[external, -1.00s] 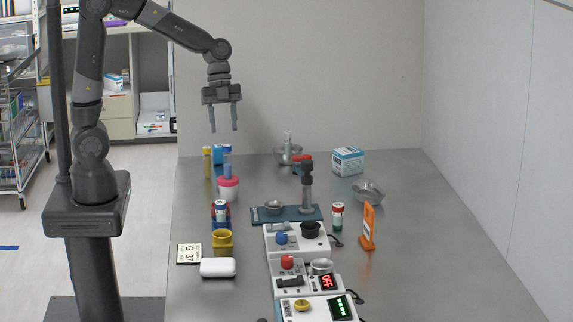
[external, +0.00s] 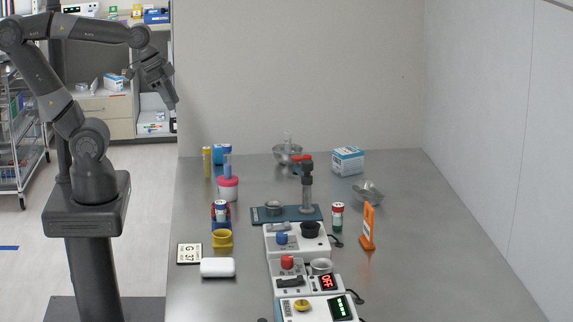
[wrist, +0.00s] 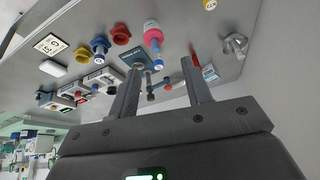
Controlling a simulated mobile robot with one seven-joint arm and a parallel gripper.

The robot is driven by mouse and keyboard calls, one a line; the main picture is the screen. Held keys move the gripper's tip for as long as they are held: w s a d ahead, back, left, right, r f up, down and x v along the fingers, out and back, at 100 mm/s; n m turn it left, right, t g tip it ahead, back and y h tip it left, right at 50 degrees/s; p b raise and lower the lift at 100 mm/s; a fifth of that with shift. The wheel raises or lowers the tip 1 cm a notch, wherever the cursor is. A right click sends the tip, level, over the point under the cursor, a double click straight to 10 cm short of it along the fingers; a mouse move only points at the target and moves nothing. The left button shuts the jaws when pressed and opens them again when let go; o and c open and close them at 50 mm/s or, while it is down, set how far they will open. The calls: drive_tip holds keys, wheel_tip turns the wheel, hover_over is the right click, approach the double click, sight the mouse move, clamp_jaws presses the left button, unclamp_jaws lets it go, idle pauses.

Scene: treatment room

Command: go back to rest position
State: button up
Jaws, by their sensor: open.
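My gripper (external: 172,104) is raised in the air at the left, above and beyond the left edge of the metal table (external: 420,270). It holds nothing. In the wrist view its two fingers (wrist: 164,85) stand apart with a clear gap. The table and its objects appear tilted and far off behind the fingers in that view. My arm is folded back toward its column.
The table carries several devices, including a control box with a red "OFF" display (external: 328,282), a stand on a blue plate (external: 307,190), an orange sign (external: 368,228), a box (external: 347,161), a pink-lidded jar (external: 228,188) and metal bowls (external: 368,193). The right side is clear.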

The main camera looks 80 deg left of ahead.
drive_tip(key=shift+s+a+r+n+t, duration=0.15)
drive_tip(key=shift+s+n+t, duration=0.15)
drive_tip(key=shift+s+n, duration=0.6)
